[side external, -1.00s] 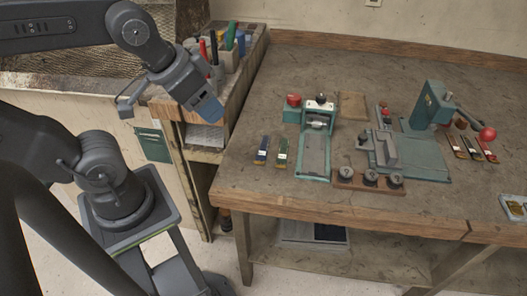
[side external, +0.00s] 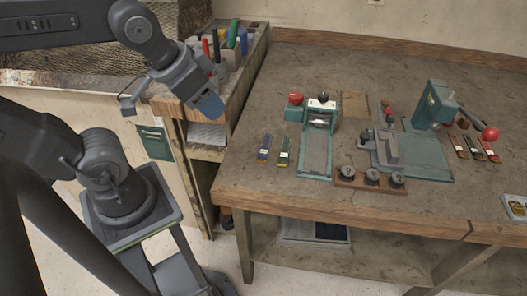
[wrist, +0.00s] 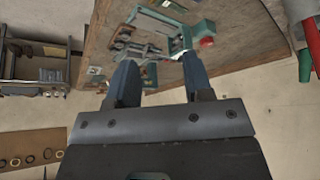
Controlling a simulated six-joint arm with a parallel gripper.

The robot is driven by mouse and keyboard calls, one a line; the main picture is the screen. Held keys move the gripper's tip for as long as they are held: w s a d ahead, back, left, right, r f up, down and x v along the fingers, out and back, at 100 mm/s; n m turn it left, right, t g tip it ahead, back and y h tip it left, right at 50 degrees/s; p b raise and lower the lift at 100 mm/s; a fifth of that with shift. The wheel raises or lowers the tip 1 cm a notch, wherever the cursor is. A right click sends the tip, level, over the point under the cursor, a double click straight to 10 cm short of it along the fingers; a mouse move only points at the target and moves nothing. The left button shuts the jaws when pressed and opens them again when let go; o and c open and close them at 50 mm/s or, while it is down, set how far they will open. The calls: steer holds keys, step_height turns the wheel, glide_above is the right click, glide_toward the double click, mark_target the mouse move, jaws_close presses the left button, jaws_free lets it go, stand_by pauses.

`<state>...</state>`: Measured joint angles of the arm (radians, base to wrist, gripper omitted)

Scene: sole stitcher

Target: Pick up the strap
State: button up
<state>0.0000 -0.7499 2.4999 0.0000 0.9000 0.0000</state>
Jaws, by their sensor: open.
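Several small flat strips that look like straps lie on the workbench (side external: 240,178). I cannot tell which one is meant. My gripper (side external: 208,106) is well left of the bench straps, in front of the tool rack. In the wrist view my gripper (wrist: 161,80) has its two blue-grey fingers apart with nothing between them.
The press frame (side external: 316,158) and the lever machine (side external: 433,106) stand on the bench, with a wooden block with dark knobs (side external: 371,179) between them. A tool rack (side external: 230,60) stands back left.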

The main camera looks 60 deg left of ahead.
steer(key=n+g, duration=0.6)
steer(key=n, duration=0.3)
glide_above(263, 153)
step_height(263, 153, down, 11)
step_height(263, 153, down, 13)
steer(key=shift+s+r, duration=0.1)
steer(key=shift+r, duration=0.1)
steer(key=c, duration=0.8)
steer(key=shift+o, duration=0.2)
steer(key=shift+r, duration=0.1)
